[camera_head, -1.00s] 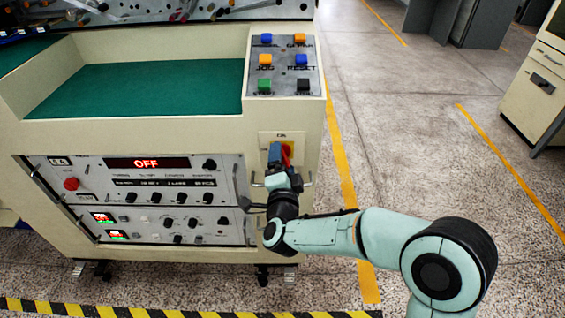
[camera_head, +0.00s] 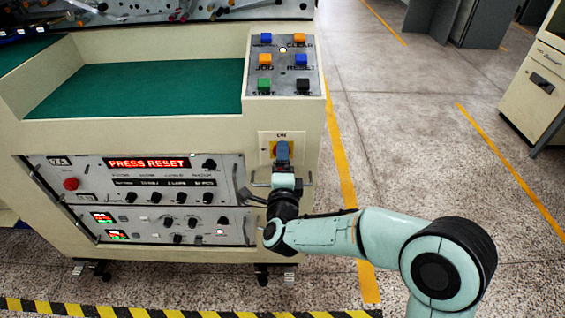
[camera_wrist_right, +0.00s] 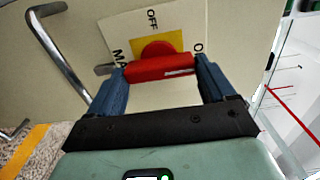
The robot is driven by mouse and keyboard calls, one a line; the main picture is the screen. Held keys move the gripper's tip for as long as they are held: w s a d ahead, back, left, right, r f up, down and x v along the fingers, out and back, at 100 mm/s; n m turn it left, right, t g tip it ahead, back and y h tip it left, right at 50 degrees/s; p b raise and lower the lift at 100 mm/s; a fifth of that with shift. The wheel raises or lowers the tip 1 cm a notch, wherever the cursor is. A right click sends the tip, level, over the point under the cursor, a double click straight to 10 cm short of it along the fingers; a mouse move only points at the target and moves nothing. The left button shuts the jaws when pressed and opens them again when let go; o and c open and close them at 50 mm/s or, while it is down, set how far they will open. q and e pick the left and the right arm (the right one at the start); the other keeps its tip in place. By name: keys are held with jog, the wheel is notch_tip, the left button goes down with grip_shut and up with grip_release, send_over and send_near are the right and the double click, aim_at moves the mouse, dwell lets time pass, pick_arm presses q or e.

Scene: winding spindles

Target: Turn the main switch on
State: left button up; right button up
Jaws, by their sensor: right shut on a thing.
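The main switch has a red handle (camera_wrist_right: 160,68) on a yellow square (camera_wrist_right: 150,42), set in a pale plate (camera_head: 265,146) marked ON at the top in the head view. The plate is on the front of the cream machine. My right gripper (camera_head: 283,152) is in front of the switch and hides most of it. In the right wrist view its two blue fingers (camera_wrist_right: 161,72) are shut on the red handle, one at each end. The display (camera_head: 147,163) reads PRESS RESET in red. My left gripper is not in view.
A button panel (camera_head: 284,85) with several coloured buttons, including a blue RESET button (camera_head: 301,61), is above the switch; a small light (camera_head: 283,50) glows there. A metal handle (camera_wrist_right: 52,45) juts out beside the switch.

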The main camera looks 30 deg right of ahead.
jog(key=shift+f, duration=0.1)
jog(key=o, duration=0.9)
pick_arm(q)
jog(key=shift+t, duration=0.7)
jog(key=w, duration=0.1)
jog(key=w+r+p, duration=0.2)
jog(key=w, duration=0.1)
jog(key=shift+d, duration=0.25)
pick_arm(e)
jog(key=v, duration=1.3)
jog(key=shift+s, duration=0.25)
jog(key=shift+a, duration=0.1)
